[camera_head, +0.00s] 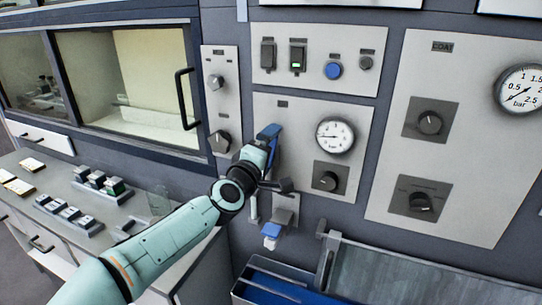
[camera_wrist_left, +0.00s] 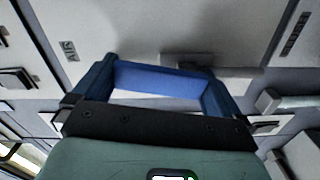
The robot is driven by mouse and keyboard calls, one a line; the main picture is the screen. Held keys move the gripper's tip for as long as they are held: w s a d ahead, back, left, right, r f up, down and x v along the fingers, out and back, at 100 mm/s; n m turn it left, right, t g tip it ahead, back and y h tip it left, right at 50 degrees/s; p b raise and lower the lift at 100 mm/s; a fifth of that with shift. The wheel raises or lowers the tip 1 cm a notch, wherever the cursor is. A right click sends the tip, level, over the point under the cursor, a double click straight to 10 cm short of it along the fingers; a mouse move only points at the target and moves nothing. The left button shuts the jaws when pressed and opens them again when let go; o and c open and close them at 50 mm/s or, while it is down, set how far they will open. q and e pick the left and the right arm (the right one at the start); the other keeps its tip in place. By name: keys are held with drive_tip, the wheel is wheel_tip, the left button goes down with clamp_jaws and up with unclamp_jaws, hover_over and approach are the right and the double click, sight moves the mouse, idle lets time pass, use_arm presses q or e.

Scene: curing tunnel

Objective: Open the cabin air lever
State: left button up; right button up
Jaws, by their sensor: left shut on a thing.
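The blue lever (camera_head: 268,131) is on the grey wall panel, left of the round white gauge. My left gripper (camera_head: 270,146) is at this lever, with its arm coming up from the lower left. In the left wrist view, the blue lever (camera_wrist_left: 160,84) lies between the two dark blue fingers of my left gripper (camera_wrist_left: 158,70), which is shut on it. The gripper and wrist hide part of the lever's mount in the head view. My right gripper is not in view.
A gauge (camera_head: 335,135) and a black knob (camera_head: 330,178) sit just right of the lever. A second blue-tipped fitting (camera_head: 271,231) is below. A glass-fronted cabin (camera_head: 125,80) with a black handle (camera_head: 184,98) is at left. A blue bin (camera_head: 285,283) stands lower down.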

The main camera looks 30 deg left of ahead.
use_arm(q)
drive_tip(key=shift+a+n+b, duration=0.25)
drive_tip(key=shift+n+b, duration=0.1)
drive_tip(key=shift+n, duration=0.85)
drive_tip(key=o, duration=1)
drive_tip(key=shift+o, duration=0.2)
drive_tip(key=shift+s, duration=0.15)
drive_tip(key=s, duration=1.3)
drive_tip(key=shift+d, duration=0.3)
drive_tip(key=shift+s, duration=0.1)
